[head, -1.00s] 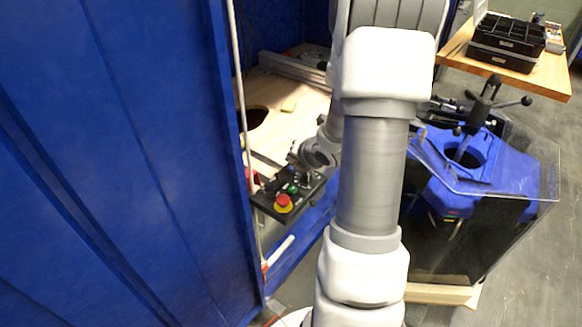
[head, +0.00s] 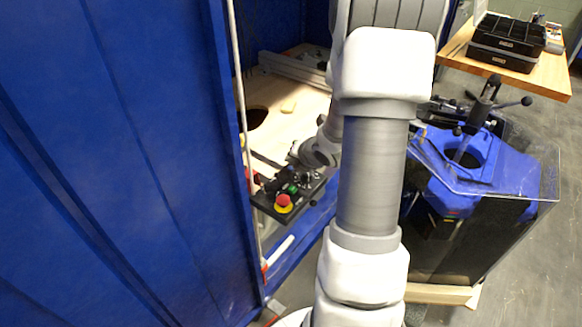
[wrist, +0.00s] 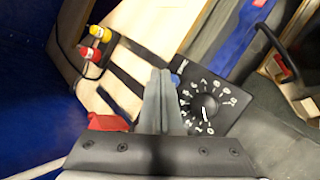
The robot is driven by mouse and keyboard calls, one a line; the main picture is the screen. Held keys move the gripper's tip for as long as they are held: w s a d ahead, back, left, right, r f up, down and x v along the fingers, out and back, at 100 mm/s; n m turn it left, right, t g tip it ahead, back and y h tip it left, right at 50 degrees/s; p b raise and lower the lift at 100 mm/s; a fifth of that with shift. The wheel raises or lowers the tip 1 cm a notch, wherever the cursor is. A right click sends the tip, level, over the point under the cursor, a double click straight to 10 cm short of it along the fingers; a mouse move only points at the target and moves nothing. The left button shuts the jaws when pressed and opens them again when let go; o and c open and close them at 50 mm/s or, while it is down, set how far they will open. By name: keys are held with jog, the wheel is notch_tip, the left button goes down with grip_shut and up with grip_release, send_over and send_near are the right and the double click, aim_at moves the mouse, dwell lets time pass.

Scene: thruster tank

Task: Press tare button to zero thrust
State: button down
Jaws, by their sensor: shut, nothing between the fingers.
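The black control panel (head: 263,203) sits at the edge of the blue enclosure in the head view. It carries a red emergency-stop knob on a yellow ring (head: 283,203) and a green button (head: 293,189). In the wrist view the panel (wrist: 232,85) shows a numbered black dial (wrist: 204,107) and a small blue button (wrist: 175,79). No label shows which button is the tare button. My gripper (wrist: 160,74) is shut and empty. Its fingertips are just left of the blue button in the picture; I cannot tell whether they touch it. The fingers hide part of the panel.
Red and yellow connectors (wrist: 92,42) with cables stand at the upper left in the wrist view. A wooden board with a round hole (head: 285,100) lies behind the panel. A blue enclosure wall (head: 130,160) fills the left. A clear-covered blue machine (head: 480,165) stands right.

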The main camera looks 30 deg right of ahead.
jog(key=shift+f, duration=0.15)
jog(key=shift+f+b, duration=0.3)
jog(key=shift+b, duration=0.3)
jog(key=shift+f+b, duration=0.35)
jog(key=shift+b, duration=0.05)
dwell(0.7)
jog(key=shift+r, duration=0.1)
jog(key=shift+r+p, duration=0.55)
jog(key=shift+r, duration=0.15)
jog(key=shift+r, duration=0.1)
notch_tip(320, 180, up, 5)
jog(key=p, duration=0.4)
dwell(0.7)
